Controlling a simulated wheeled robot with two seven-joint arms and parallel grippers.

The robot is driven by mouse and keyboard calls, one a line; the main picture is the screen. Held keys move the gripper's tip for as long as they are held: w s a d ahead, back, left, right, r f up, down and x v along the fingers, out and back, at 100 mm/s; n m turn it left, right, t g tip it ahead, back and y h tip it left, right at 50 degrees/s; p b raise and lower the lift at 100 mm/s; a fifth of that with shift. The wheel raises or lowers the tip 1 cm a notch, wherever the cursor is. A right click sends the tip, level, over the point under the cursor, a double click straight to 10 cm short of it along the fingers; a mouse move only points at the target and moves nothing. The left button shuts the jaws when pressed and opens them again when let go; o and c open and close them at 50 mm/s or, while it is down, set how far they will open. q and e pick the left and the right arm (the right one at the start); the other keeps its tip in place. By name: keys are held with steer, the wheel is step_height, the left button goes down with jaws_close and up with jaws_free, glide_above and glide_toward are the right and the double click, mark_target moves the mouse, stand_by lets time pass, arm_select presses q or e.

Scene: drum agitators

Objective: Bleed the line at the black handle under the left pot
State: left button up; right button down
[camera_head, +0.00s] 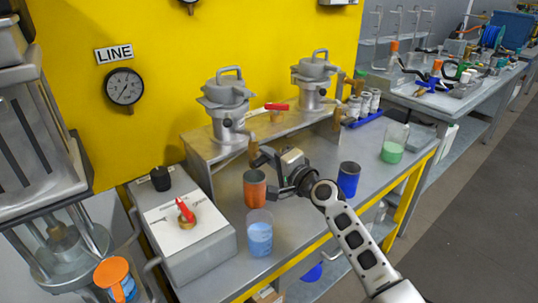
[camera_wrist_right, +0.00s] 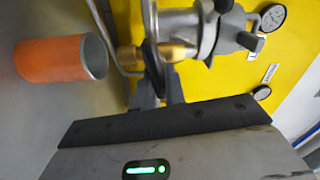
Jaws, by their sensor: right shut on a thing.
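The left pot (camera_head: 228,103) is a grey metal vessel with a lidded top, standing on a raised metal shelf. Its brass valve (camera_head: 252,150) hangs at the shelf front and also shows in the wrist view (camera_wrist_right: 178,52). The black handle (camera_wrist_right: 152,66) is a thin dark lever beside the brass body. My right gripper (camera_head: 268,172) is shut on the handle, its dark fingers pointing at the valve in the wrist view (camera_wrist_right: 158,88). In the head view the gripper hides the handle. An orange can (camera_head: 255,190) stands open below the valve. My left gripper is out of view.
The right pot (camera_head: 314,82) stands on the same shelf, near a red lever (camera_head: 277,106). A beaker of blue liquid (camera_head: 259,235), a blue can (camera_head: 348,178) and a beaker of green liquid (camera_head: 393,145) stand on the bench. A grey box (camera_head: 210,250) with a red-handled valve is at left.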

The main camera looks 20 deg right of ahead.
steer(key=shift+f+m, duration=0.2)
steer(key=shift+m, duration=0.8)
steer(key=c, duration=1.5)
jaws_free()
steer(key=shift+o, duration=0.2)
steer(key=shift+s, duration=0.1)
steer(key=v, duration=1.5)
steer(key=shift+s+d+b, duration=0.2)
steer(key=shift+s+b, duration=0.15)
steer(key=shift+b, duration=0.05)
